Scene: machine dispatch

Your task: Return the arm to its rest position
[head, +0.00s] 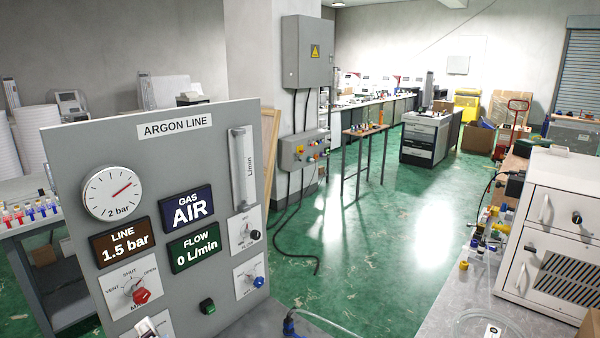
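Neither of my grippers nor my arms shows in the head view. A grey panel titled ARGON LINE (85,150) stands at the left. It has a round gauge (112,193) marked 2 bar, a LINE display (124,241) reading 1.5 bar, a GAS display (187,208) reading AIR and a FLOW display (194,247) reading 0 L/min. A red knob (141,296) sits under the labels VENT, SHUT and OPEN; its exact setting is hard to tell. A black knob (255,235), a blue knob (258,282) and a green button (207,306) are at its right.
A grey bench (440,315) at the lower right holds a white cabinet (560,205) and small coloured fittings. A blue fitting with a clear hose (291,325) lies by the panel's foot. Green floor (345,260) is open in the middle, with a black cable on it.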

